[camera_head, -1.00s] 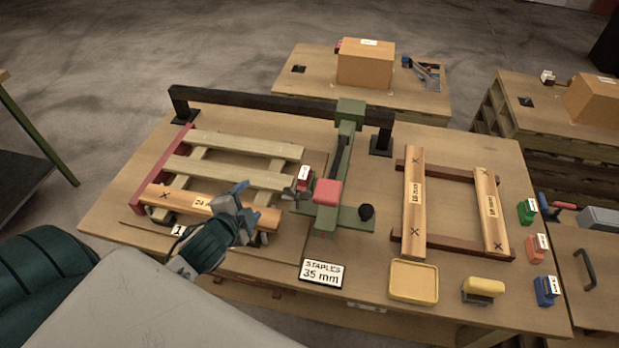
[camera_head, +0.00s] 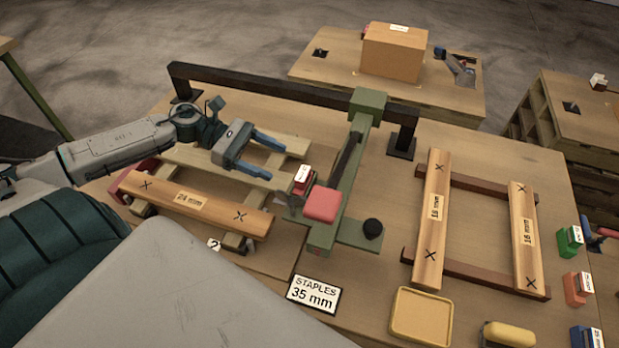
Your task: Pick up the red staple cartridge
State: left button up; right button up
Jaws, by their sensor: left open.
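The red staple cartridge (camera_head: 302,180) with a white label sits at the left side of the green stapler arm (camera_head: 346,150), beside its red pad (camera_head: 322,204). My left gripper (camera_head: 277,161) is open and empty. Its blue fingers hang over the pallet slats and point right, a short way up and left of the cartridge, apart from it. My right gripper is out of view.
A black rail (camera_head: 290,92) runs behind the stapler. A slatted pallet with a 24 mm board (camera_head: 195,203) lies left, a second frame (camera_head: 433,225) right. A sign (camera_head: 314,294) reads staples 35 mm. Green (camera_head: 569,242), orange (camera_head: 577,288) and blue (camera_head: 587,338) cartridges stand at the right edge.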

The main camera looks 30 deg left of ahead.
aim_at(308, 178)
pick_arm(q)
jog(key=shift+s, duration=0.15)
jog(key=shift+d+f+m+g, duration=0.1)
jog(key=shift+d+m+g, duration=0.15)
jog(key=shift+m+g, duration=0.05)
jog(key=x, duration=0.3)
jog(key=shift+d, duration=0.35)
jog(key=shift+w+d+p, duration=0.25)
jog(key=shift+d+p, duration=0.15)
jog(key=shift+d, duration=0.55)
jog(key=x, duration=0.1)
jog(key=p+x, duration=0.2)
jog(key=shift+s+d+r, duration=0.1)
jog(key=shift+d+r, duration=0.15)
jog(key=shift+d, duration=0.05)
jog(key=shift+d+f, duration=0.25)
jog(key=shift+d, duration=0.25)
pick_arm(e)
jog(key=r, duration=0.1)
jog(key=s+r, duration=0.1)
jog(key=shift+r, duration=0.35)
